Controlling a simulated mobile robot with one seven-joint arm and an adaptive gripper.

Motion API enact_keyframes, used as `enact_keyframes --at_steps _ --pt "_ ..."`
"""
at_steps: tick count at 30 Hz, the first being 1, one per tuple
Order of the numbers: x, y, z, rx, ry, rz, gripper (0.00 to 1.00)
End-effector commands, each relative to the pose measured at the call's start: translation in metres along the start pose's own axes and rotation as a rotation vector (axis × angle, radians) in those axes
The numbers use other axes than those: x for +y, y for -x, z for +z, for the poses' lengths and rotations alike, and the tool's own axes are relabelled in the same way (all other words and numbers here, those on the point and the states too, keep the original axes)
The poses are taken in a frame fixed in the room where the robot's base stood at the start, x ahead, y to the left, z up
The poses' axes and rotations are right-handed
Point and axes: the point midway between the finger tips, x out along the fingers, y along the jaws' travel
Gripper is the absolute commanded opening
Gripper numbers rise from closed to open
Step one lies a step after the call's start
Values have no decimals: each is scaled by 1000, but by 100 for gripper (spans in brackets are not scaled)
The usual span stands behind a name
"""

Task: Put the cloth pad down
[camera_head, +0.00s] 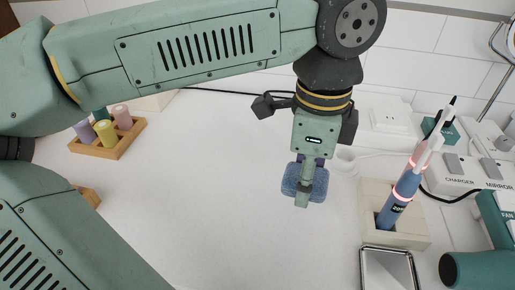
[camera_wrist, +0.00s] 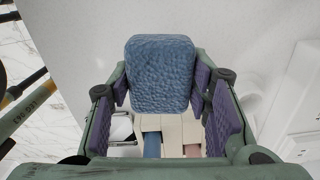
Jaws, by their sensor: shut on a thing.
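The cloth pad is a blue, textured, rounded block. In the head view the cloth pad (camera_head: 319,184) shows on both sides of my gripper (camera_head: 303,196), which hides its middle. In the wrist view the cloth pad (camera_wrist: 160,73) sits between the two purple-lined fingers of my gripper (camera_wrist: 160,90). My gripper is shut on it. The pad is over the white countertop (camera_head: 230,190); I cannot tell whether it touches the surface.
A beige holder (camera_head: 408,234) with a blue electric toothbrush (camera_head: 397,203) stands to the right, with a metal tray (camera_head: 388,270) in front. A wooden rack (camera_head: 108,148) of coloured rolls is at left. The middle counter is clear.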

Motion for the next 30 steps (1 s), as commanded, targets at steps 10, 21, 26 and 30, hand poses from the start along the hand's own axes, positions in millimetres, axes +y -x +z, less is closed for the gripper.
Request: enact_keyframes --at_steps 10,21,26,30 --pt "-59 -4 62 6 3 3 0" --pt "-97 -12 103 1 1 1 0" --pt "-105 -22 112 3 -1 4 0" --pt "-105 -42 112 1 0 1 0"
